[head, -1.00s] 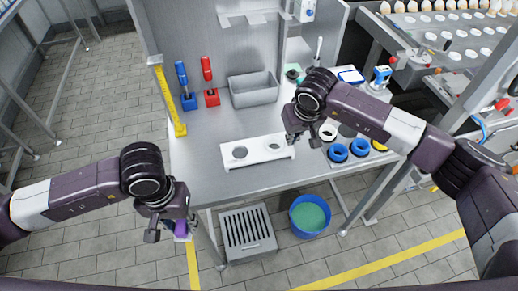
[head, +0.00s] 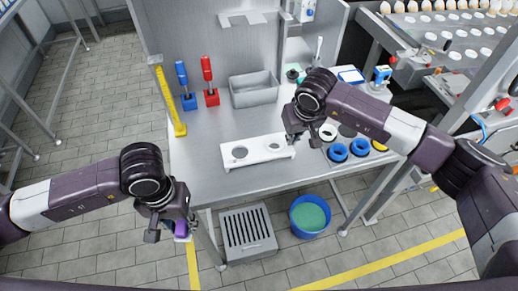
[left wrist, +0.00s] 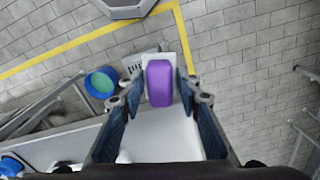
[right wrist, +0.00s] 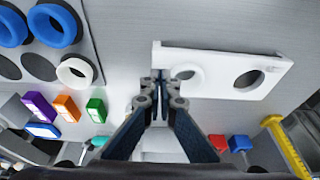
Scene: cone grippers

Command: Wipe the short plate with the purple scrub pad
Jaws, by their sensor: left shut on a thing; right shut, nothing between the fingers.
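The purple scrub pad (head: 181,228) is in my left gripper (head: 172,234), left of the table's front edge and over the floor. In the left wrist view the pad (left wrist: 159,84) has a white backing and sits between the fingers. A white plate with two round holes (head: 257,159), likely the short plate, lies near the table's front edge; it also shows in the right wrist view (right wrist: 213,72). My right gripper (right wrist: 162,88) is shut and empty, just beside the plate's right end in the head view. Whether it touches the plate is unclear.
A grey bin (head: 253,92) and red (head: 209,95) and blue (head: 187,100) upright tools stand behind the plate. Blue rings (head: 338,153) lie to the right. A yellow ruler (head: 168,95) edges the left side. A blue bucket (head: 310,215) stands on the floor.

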